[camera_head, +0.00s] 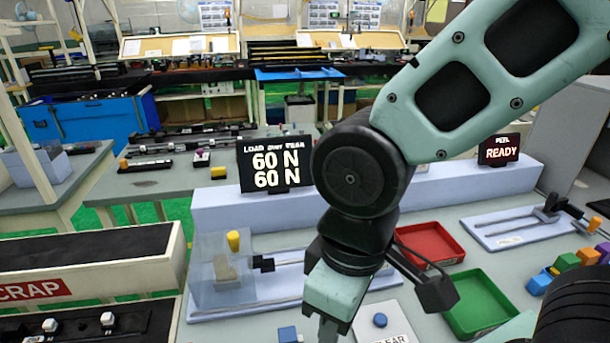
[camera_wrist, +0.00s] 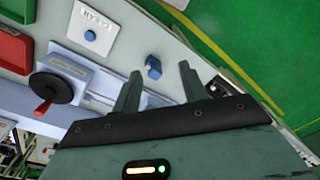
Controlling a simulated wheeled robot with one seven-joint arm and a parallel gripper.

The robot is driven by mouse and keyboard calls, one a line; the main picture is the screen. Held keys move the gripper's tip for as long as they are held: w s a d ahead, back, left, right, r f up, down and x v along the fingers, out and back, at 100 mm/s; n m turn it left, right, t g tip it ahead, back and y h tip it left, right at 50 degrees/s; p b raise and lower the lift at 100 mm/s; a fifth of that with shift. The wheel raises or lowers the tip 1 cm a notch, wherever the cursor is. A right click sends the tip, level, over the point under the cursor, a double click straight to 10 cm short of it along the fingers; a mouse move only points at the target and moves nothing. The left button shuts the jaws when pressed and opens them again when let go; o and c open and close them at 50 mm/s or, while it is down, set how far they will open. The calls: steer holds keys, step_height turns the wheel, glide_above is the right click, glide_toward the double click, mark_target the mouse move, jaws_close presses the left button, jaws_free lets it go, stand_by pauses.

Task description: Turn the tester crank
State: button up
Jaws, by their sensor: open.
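The tester crank, a black round wheel (camera_wrist: 52,87) with a red handle (camera_wrist: 43,107), shows at the left of the wrist view on a pale blue tester base. In the head view the crank is hidden behind my arm and gripper. My gripper (camera_wrist: 161,70) is open and empty, its two fingers spread, well to the right of the crank in the wrist view and not touching it. In the head view my gripper (camera_head: 326,318) points down in front of the tester (camera_head: 285,283). A display (camera_head: 274,163) above the tester reads "60 N" twice.
A small blue block (camera_wrist: 153,67) lies near my fingers. A white plate (camera_wrist: 88,38) with a blue button is close to the crank. A red tray (camera_head: 430,244) and green tray (camera_head: 478,303) stand right of my gripper. A clear guard (camera_head: 213,270) covers the tester's left end.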

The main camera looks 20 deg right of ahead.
steer(key=w+d+r+p, duration=0.2)
steer(key=w, duration=0.6)
steer(key=w+d+r+p, duration=0.2)
steer(key=w+d, duration=0.1)
steer(key=w, duration=0.4)
steer(key=w+d+r+p, duration=0.1)
steer(key=w+d+p, duration=0.2)
steer(key=w+d, duration=1.25)
steer(key=shift+m+h, duration=0.3)
steer(key=shift+m, duration=0.1)
steer(key=f+p, duration=0.1)
steer(key=f, duration=0.4)
steer(key=s+d+f+p, duration=0.1)
steer(key=f, duration=1.1)
steer(key=shift+s+d+p, duration=0.4)
jaws_close()
